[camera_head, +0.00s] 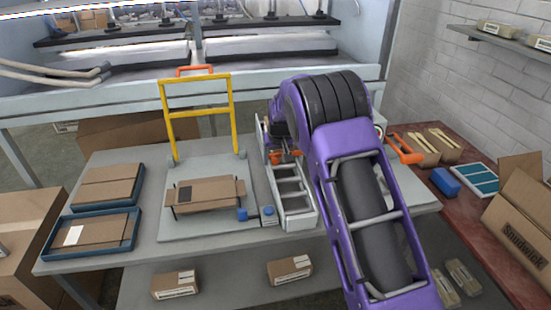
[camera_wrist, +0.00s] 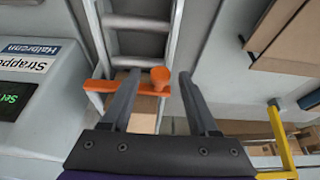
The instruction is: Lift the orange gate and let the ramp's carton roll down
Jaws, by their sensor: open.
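The orange gate (camera_wrist: 103,86) crosses the grey roller ramp (camera_wrist: 138,22) in the wrist view, with a round orange knob (camera_wrist: 160,76) on it. A brown carton (camera_wrist: 146,104) shows on the ramp just behind the gate, partly hidden by my finger. My gripper (camera_wrist: 160,74) is open, its two fingers either side of the knob in the picture; I cannot tell whether either touches it. In the head view the ramp (camera_head: 303,222) runs toward the front of the table. A bit of the orange gate (camera_head: 276,157) shows there, and my arm hides the carton.
A grey box with a green display (camera_wrist: 15,98) stands beside the ramp. A yellow frame (camera_head: 168,118) and a flat carton (camera_head: 212,193) stand on a plate left of the ramp. Blue trays (camera_head: 98,256) hold flat cartons at far left. An orange handle (camera_head: 405,150) is on the right.

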